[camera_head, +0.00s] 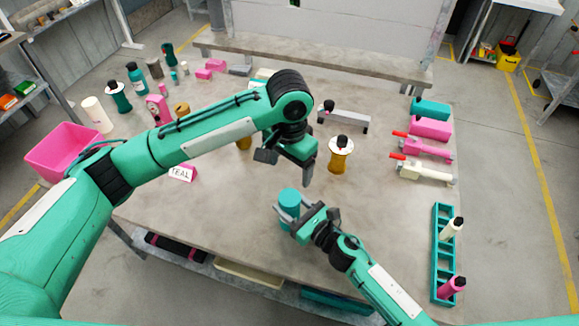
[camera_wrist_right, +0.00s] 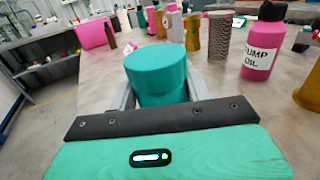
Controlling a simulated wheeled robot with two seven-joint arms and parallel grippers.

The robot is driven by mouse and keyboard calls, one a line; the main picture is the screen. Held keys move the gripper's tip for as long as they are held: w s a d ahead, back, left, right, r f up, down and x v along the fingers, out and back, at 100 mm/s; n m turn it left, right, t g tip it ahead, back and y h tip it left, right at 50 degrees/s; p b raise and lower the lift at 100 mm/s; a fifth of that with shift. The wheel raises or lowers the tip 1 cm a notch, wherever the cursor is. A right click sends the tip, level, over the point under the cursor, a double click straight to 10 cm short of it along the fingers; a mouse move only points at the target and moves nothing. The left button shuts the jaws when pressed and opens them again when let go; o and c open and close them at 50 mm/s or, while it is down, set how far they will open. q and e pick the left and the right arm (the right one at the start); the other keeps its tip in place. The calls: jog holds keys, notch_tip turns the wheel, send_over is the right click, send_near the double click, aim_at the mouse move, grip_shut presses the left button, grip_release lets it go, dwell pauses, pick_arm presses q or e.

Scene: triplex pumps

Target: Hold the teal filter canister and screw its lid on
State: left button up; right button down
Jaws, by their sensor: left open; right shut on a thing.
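The teal filter canister (camera_head: 289,198) stands upright near the front middle of the table in the head view. In the right wrist view the canister (camera_wrist_right: 158,75) shows a smooth, flat teal top, and I cannot tell whether that top is a separate lid. My right gripper (camera_head: 285,213) is shut on the canister, with a grey finger on each side of it. My left gripper (camera_head: 286,172) is open and empty, pointing down above and behind the canister. I cannot make out a separate loose lid.
A pink sign reading TEAL (camera_head: 182,173) stands to the left. An amber bottle (camera_head: 341,158) stands behind right of the canister. A teal rack (camera_head: 443,250) with bottles is at the right edge, below clamp-like tools (camera_head: 425,147). A pink bin (camera_head: 62,150) is far left.

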jog(key=c, duration=0.6)
grip_release()
jog(key=shift+s+d+f, duration=0.15)
jog(key=shift+s+d, duration=0.2)
pick_arm(q)
jog(key=b, duration=0.5)
send_over(290, 197)
notch_tip(290, 197, down, 5)
jog(key=shift+r, duration=0.15)
pick_arm(e)
jog(key=v, duration=1.2)
jog(key=shift+s+d, duration=0.25)
jog(key=shift+s, duration=0.05)
